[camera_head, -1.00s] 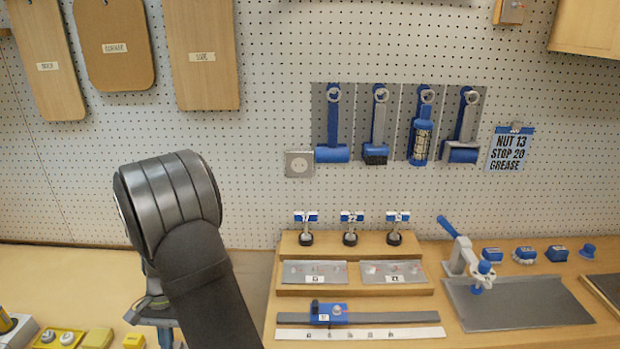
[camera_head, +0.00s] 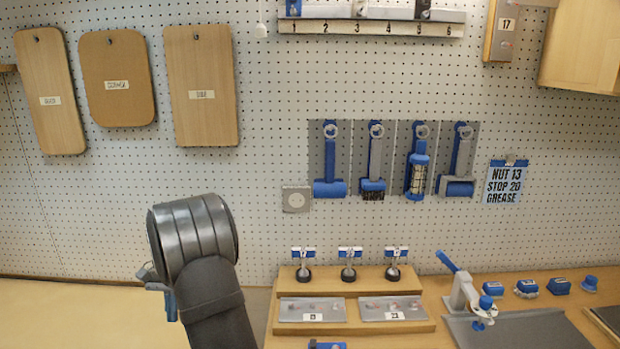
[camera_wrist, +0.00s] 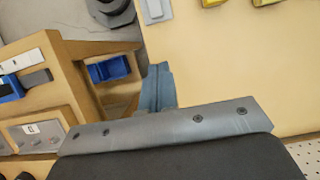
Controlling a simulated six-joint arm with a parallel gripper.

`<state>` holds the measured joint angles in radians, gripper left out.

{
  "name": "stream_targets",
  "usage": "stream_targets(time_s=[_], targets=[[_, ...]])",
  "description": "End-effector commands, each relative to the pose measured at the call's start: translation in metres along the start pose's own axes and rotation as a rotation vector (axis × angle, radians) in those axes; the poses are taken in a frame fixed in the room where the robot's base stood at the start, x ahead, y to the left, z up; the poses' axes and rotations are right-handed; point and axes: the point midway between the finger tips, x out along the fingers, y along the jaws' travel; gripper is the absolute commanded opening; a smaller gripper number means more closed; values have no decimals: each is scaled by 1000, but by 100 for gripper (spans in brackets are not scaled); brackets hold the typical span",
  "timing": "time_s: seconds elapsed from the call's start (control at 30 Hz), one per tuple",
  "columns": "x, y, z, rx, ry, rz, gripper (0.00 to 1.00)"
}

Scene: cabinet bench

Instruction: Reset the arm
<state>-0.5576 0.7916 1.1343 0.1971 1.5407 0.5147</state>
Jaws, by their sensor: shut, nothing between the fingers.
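My gripper shows in the wrist view (camera_wrist: 158,88) as blue-grey fingers closed together, with nothing between them. It hangs over a pale wooden surface (camera_wrist: 220,70), beside a wooden unit. In the head view my dark arm rises at the lower left, in front of the pegboard and above the pale bench (camera_head: 80,310). The gripper is mostly hidden behind the arm there; only a bluish part shows at its left side.
A wooden step stand (camera_head: 365,328) with tagged pieces is right of my arm. A blue-handled clamp (camera_head: 462,290) stands further right. Blue tools (camera_head: 375,165) hang on the pegboard (camera_head: 275,100). A blue bin (camera_wrist: 108,69) sits in the wooden unit. The left bench looks clear.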

Motion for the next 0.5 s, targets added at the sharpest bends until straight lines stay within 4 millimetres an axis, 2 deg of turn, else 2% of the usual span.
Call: stream_targets(time_s=[0.2, 0.5], targets=[[-2, -3, 16, -159, 38, 13, 0], [-3, -4, 22, -229, 54, 19, 0]])
